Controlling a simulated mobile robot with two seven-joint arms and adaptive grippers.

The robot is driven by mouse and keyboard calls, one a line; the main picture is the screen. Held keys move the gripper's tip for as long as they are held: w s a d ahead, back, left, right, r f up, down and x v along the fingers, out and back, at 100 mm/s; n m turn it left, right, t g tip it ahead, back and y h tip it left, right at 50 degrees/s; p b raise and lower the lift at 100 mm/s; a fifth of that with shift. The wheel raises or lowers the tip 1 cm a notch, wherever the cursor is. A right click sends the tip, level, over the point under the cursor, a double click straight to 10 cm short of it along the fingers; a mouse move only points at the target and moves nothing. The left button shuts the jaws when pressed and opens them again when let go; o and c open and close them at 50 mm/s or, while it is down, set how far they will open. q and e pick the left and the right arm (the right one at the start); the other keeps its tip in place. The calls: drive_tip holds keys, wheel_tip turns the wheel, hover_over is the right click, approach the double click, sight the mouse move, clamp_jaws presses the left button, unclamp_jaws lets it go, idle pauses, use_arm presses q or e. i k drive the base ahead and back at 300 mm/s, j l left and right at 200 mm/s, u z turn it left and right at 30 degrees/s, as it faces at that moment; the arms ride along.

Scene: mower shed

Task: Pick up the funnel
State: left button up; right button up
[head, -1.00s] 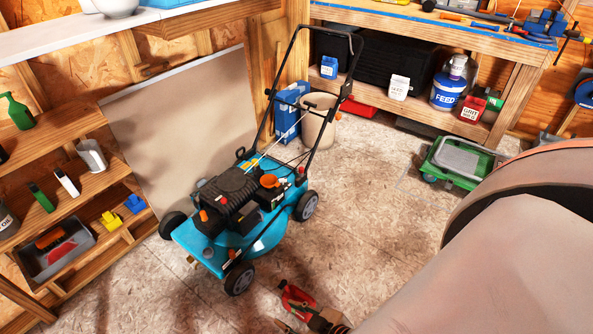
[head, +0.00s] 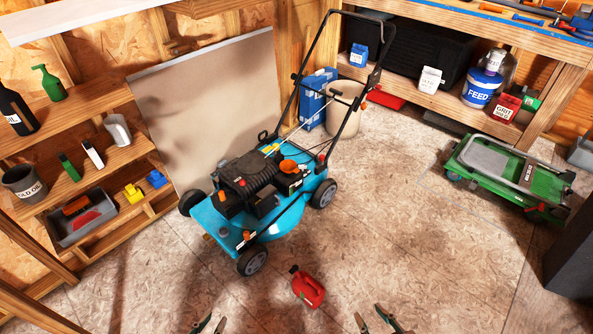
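The orange funnel (head: 289,167) appears to sit on top of the blue mower's (head: 262,222) engine, on its right side, with its wide mouth up. Its lower part is hidden. My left gripper (head: 209,324) shows at the bottom edge, with its fingers apart and nothing between them. My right gripper (head: 374,321) is at the bottom edge further right, also open and empty. Both are well short of the mower and the funnel. A red can (head: 310,290) stands on the floor between the grippers and the mower, apart from both.
A wooden shelf (head: 128,153) with bottles and a grey tray (head: 85,232) is at the left. A beige bucket (head: 343,100) is behind the mower's handle. The middle right floor is clear.

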sight(288, 166)
drive_tip(key=u, duration=1.75)
drive_tip(key=z, duration=1.7)
drive_tip(key=i+j+z, duration=0.1)
drive_tip(key=i+j, duration=0.25)
drive_tip(key=i+j+z, duration=0.1)
drive_tip(key=i+j, duration=0.2)
drive_tip(key=j, duration=0.15)
drive_tip(key=i+j+z, duration=0.1)
drive_tip(key=i+j, duration=0.25)
drive_tip(key=i+j+z, duration=0.1)
drive_tip(key=i+j, duration=0.2)
drive_tip(key=j, duration=0.2)
